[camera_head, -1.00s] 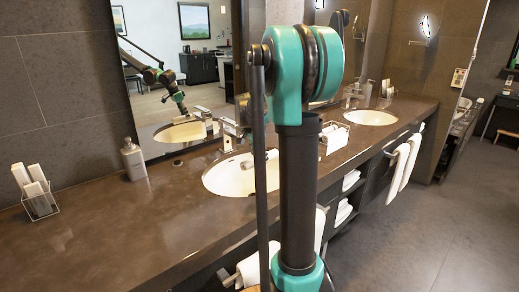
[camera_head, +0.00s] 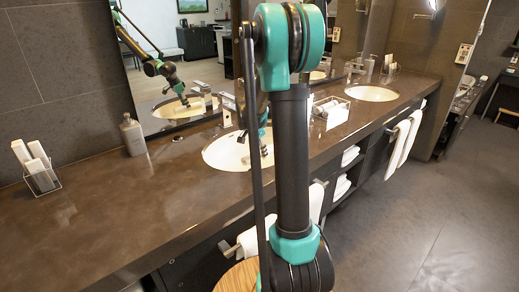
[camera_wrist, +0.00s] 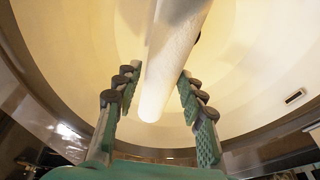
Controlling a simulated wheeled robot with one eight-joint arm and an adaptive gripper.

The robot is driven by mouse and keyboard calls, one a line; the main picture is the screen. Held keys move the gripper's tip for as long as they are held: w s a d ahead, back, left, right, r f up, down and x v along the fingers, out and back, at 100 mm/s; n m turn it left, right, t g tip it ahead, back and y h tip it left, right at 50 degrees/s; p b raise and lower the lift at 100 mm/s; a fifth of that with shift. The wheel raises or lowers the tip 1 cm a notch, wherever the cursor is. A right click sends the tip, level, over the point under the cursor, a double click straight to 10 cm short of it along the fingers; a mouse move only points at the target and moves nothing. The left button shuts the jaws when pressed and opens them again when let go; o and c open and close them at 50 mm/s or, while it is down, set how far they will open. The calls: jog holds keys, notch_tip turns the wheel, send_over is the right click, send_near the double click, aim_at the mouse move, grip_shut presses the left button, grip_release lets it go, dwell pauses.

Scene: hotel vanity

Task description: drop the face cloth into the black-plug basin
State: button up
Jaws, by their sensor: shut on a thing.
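The face cloth looks like a white roll (camera_wrist: 172,60) in the wrist view, lying lengthwise between the fingers of my gripper (camera_wrist: 158,82). My gripper is shut on it, inside the cream bowl of a basin (camera_wrist: 75,50). In the head view my gripper (camera_head: 262,142) is over the near basin (camera_head: 222,154), partly hidden behind my own arm. A small dark edge (camera_wrist: 197,40) shows beside the cloth; I cannot tell whether it is the black plug. The far basin (camera_head: 372,94) stands farther right along the counter.
The brown counter (camera_head: 110,205) has a soap bottle (camera_head: 132,136) and a clear holder with white items (camera_head: 40,170) at left. A holder (camera_head: 330,110) stands between the basins. The mirror (camera_head: 190,70) rises behind. White towels (camera_head: 403,138) hang at the counter front.

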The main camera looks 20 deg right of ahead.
jog(key=o, duration=1.3)
jog(key=v, duration=1.2)
